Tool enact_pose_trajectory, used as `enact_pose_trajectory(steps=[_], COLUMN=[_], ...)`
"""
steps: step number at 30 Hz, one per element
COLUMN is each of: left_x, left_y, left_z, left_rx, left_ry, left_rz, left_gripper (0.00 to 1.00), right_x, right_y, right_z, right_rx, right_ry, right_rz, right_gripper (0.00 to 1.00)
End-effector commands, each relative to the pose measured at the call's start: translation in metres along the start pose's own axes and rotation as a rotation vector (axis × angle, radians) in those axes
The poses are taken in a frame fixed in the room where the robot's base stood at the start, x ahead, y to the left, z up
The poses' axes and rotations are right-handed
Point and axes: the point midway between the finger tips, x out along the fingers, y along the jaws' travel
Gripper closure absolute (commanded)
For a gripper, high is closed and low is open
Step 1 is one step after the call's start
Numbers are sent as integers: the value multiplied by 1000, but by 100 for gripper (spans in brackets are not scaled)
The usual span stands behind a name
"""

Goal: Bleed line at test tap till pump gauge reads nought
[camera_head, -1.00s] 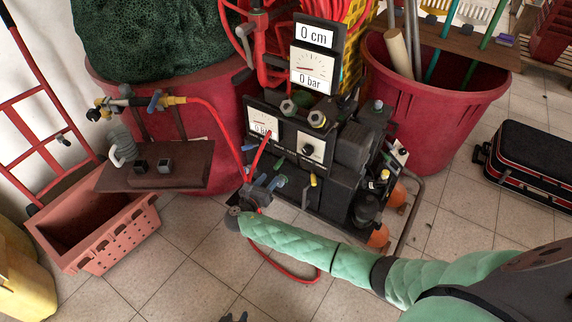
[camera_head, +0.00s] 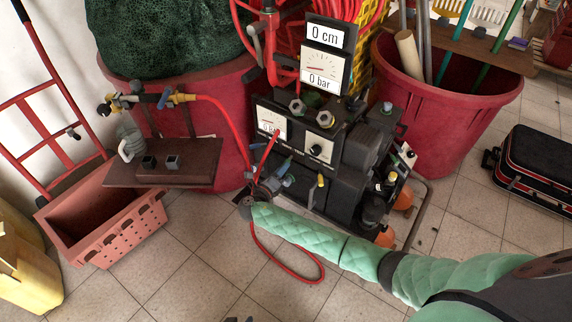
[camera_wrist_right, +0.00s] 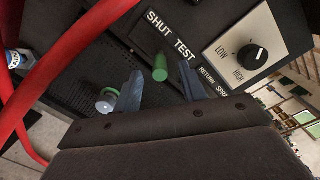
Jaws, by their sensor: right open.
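The pump unit (camera_head: 360,155) stands on the tiled floor, with a small white gauge (camera_head: 270,122) on its front. A red hose crosses that gauge, and its reading is partly hidden. A larger gauge (camera_head: 320,70) above reads 0 bar, under a 0 cm plate. In the right wrist view, a green-tipped knob (camera_wrist_right: 160,68) stands below the SHUT TEST label (camera_wrist_right: 172,35). My right gripper (camera_head: 270,183) is at the pump's lower front; its open fingers (camera_wrist_right: 160,90) stand either side of the knob, apparently apart from it. Only the tips of my left gripper (camera_head: 238,319) show at the bottom edge.
A red hose (camera_head: 225,120) runs from a brown bench (camera_head: 190,176) to the pump and loops on the floor. Red tubs (camera_head: 440,110) stand behind, a pink crate (camera_head: 105,225) and yellow container (camera_head: 25,265) left, a black case (camera_head: 535,165) right. Front floor is clear.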

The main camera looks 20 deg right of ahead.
Motion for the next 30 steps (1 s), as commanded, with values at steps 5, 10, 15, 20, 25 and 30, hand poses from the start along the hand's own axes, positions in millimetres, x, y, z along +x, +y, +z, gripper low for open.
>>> enact_pose_trajectory(steps=[5,10,15,20,25,30], left_x=[0,0,0,0,0,-1], left_y=[0,0,1,1,1,1], left_z=[0,1,2,2,2,1], left_rx=[0,0,0,0,0,0], left_ry=[0,0,-1,-2,-1,-4], left_rz=[0,0,1,1,1,0], left_gripper=[64,64,64,64,64,64], right_x=[27,39,40,40,40,39], right_y=[0,0,0,0,0,0], right_z=[0,0,-1,0,0,0], right_rx=[0,1,1,1,1,1], right_ry=[0,0,0,0,0,6], right_rz=[-2,0,0,0,1,-3], right_gripper=[59,59,59,76,100,100])
